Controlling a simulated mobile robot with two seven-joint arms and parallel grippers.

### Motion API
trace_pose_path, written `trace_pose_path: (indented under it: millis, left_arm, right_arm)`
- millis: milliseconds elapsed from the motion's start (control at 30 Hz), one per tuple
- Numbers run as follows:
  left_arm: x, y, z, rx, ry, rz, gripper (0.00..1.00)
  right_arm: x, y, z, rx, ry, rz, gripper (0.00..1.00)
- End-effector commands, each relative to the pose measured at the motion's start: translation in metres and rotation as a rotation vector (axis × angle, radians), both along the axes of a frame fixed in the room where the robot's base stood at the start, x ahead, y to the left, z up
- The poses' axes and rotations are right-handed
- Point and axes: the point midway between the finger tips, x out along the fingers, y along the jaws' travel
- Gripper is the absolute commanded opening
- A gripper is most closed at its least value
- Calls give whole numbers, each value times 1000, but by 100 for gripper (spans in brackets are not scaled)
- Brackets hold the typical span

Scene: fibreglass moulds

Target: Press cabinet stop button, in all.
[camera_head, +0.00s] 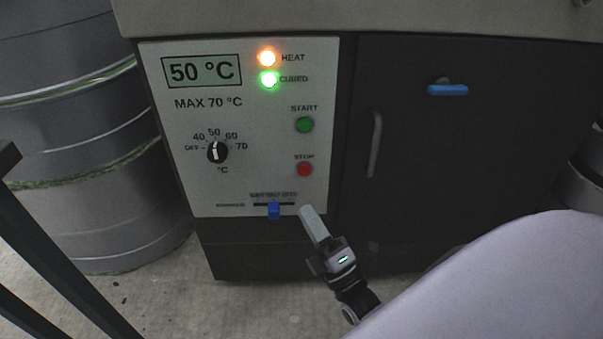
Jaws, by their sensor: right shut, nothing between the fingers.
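The cabinet's control panel (185,125) is a pale plate on the dark cabinet front. The red stop button (304,169) sits at its lower right, under the label STOP. The green start button (304,125) is above it. The display (201,71) reads 50 °C. The HEAT lamp (267,58) glows orange and the CURED lamp (269,79) glows green. My right gripper (308,211) is shut and empty, its fingertips a little below the stop button in the picture. Its depth from the panel is hard to tell. My left gripper is not in view.
A temperature knob (217,152) and a blue slider (274,210) are on the panel. A dark cabinet door (450,150) with a grey handle (375,145) and blue latch (447,90) is to the right. A grey drum (85,150) stands at the left.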

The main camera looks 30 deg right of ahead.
Motion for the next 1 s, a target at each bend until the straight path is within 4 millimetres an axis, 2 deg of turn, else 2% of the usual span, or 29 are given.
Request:
trace_pose_path:
  millis: [233,467,733,1000]
  left_arm:
    - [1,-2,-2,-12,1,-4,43]
    - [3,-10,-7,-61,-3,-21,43]
    - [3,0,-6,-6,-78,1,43]
    - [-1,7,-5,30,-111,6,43]
  right_arm:
    - [7,-4,-1,0,0,1,0]
    - [32,-19,-3,-1,-3,1,0]
    - [62,-38,-2,0,0,1,0]
    - [75,-45,-1,1,2,2,0]
